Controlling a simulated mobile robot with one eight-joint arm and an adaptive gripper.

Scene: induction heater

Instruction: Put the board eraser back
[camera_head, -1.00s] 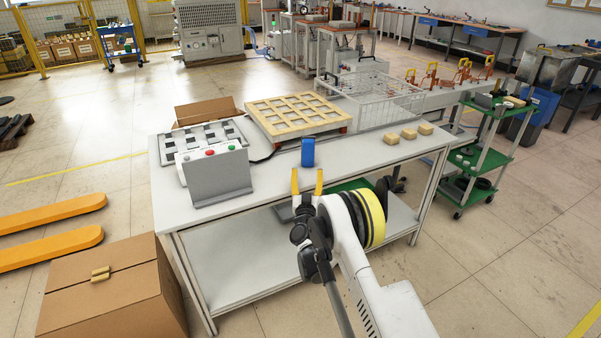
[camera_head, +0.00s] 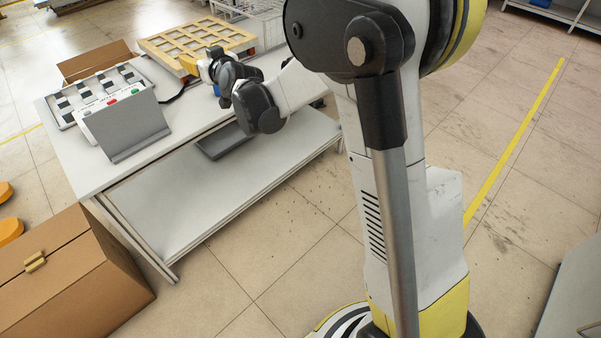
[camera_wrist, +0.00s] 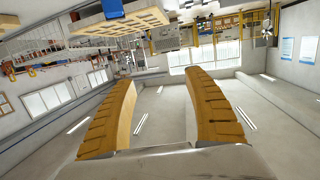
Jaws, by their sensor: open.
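My gripper (camera_head: 188,64) is over the white table (camera_head: 200,135), close to the block. In the wrist view its two yellow fingers (camera_wrist: 160,82) are spread apart with nothing between them. The block is outside the fingers in that view.
The wooden grid tray (camera_head: 205,38) lies behind my gripper, with a wire basket (camera_head: 262,18) to its right. A grey control box (camera_head: 125,125) with buttons and a black-and-white slotted panel (camera_head: 95,92) stand at left. A cardboard box (camera_head: 60,285) sits on the floor.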

